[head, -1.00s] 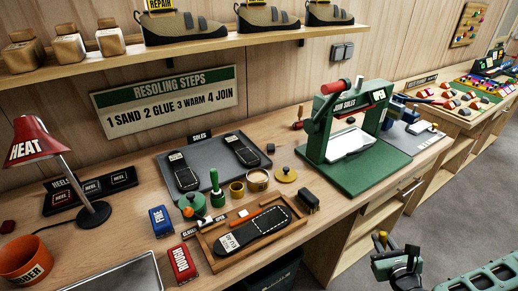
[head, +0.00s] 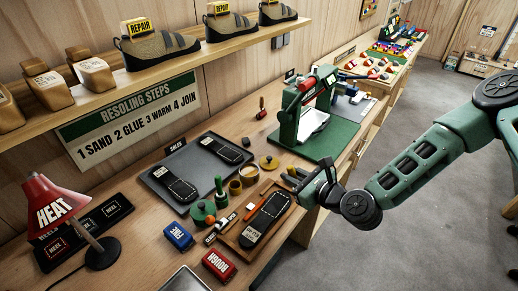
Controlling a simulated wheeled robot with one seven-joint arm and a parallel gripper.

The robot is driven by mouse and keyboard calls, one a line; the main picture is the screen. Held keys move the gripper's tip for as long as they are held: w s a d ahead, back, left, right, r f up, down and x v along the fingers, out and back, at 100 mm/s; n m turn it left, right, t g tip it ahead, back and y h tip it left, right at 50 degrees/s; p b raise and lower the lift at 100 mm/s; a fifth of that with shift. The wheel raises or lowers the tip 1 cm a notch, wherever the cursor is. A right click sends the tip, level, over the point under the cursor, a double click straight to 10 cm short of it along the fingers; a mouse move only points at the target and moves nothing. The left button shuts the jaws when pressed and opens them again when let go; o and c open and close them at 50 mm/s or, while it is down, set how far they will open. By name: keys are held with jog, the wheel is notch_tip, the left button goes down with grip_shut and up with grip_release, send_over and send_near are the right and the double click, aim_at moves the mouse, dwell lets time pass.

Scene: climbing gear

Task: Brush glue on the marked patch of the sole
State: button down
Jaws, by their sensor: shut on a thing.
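A black shoe sole (head: 257,226) lies in a shallow wooden tray (head: 231,243) on the bench. A white dashed outline marks a patch (head: 272,206) on its far part, and a pale label sits at its near end. My gripper (head: 296,181) is at the tray's far right end, beside the marked patch. It is shut on a small yellow-ended tool (head: 292,171), mostly hidden by the jaws. I cannot tell whether the tool touches anything. An open round pot (head: 249,175) stands behind the tray, with a yellow lid (head: 269,163) next to it.
A green press (head: 310,115) stands behind my gripper. A grey tray (head: 163,184) with two soles lies behind the pots. A red lamp (head: 50,205) is far left.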

jog(key=s+a+r+n+g+y+p, duration=0.2)
jog(key=s+a+r, duration=0.1)
jog(key=a+r, duration=0.5)
notch_tip(320, 180, down, 6)
jog(key=a+b, duration=0.1)
jog(key=b, duration=0.3)
jog(key=shift+w, duration=0.15)
jog(key=shift+a+r, duration=0.1)
jog(key=shift+a, duration=0.1)
